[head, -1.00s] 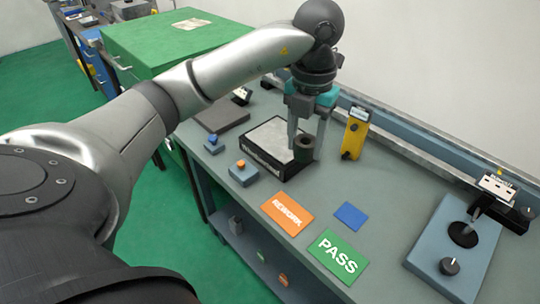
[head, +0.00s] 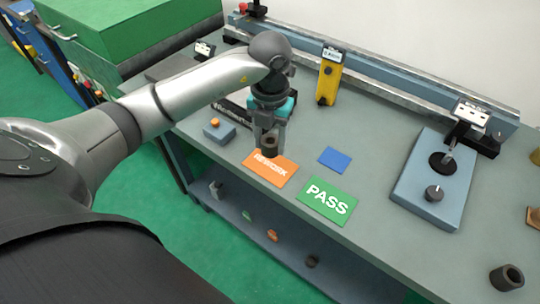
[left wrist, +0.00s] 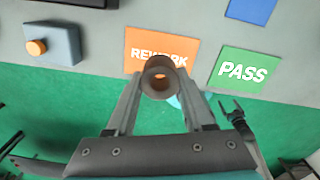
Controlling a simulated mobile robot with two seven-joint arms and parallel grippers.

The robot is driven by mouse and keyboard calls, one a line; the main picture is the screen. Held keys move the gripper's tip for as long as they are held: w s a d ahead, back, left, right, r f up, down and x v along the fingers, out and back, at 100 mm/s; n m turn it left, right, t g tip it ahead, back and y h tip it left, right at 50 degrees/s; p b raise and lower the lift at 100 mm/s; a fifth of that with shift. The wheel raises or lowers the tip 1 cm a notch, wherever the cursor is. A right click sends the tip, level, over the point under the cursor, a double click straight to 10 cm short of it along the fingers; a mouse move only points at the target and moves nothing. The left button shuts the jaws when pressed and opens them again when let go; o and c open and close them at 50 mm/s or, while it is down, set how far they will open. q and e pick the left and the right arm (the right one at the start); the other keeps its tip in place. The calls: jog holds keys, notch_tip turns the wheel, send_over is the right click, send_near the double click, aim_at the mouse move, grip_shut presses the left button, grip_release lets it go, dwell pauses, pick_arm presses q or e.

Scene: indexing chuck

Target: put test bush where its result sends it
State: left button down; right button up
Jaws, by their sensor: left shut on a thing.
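My left gripper (head: 268,143) is shut on a dark brown, hollow bush (head: 270,147), held upright above the orange REWORK card (head: 271,170). In the left wrist view the bush (left wrist: 159,76) sits between the fingertips and covers part of the REWORK card (left wrist: 180,44); orange shows through its bore. I cannot tell its exact height above the card. The green PASS card (head: 327,201) lies to the right of it, and it also shows in the left wrist view (left wrist: 243,69).
A blue card (head: 334,160) lies behind PASS. A block with an orange button (head: 219,133) is left of REWORK. A yellow gauge (head: 328,82) stands behind. A blue-grey fixture (head: 438,180) is at right. Another dark bush (head: 507,278) lies near the front right corner.

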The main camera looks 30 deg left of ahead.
aim_at(270, 165)
pick_arm(q)
notch_tip(270, 165, down, 5)
jog(key=shift+b, duration=0.3)
jog(key=shift+f, duration=0.15)
jog(key=shift+c, duration=1.4)
grip_release()
notch_tip(270, 165, up, 12)
jog(key=p, duration=0.1)
jog(key=shift+r, duration=0.2)
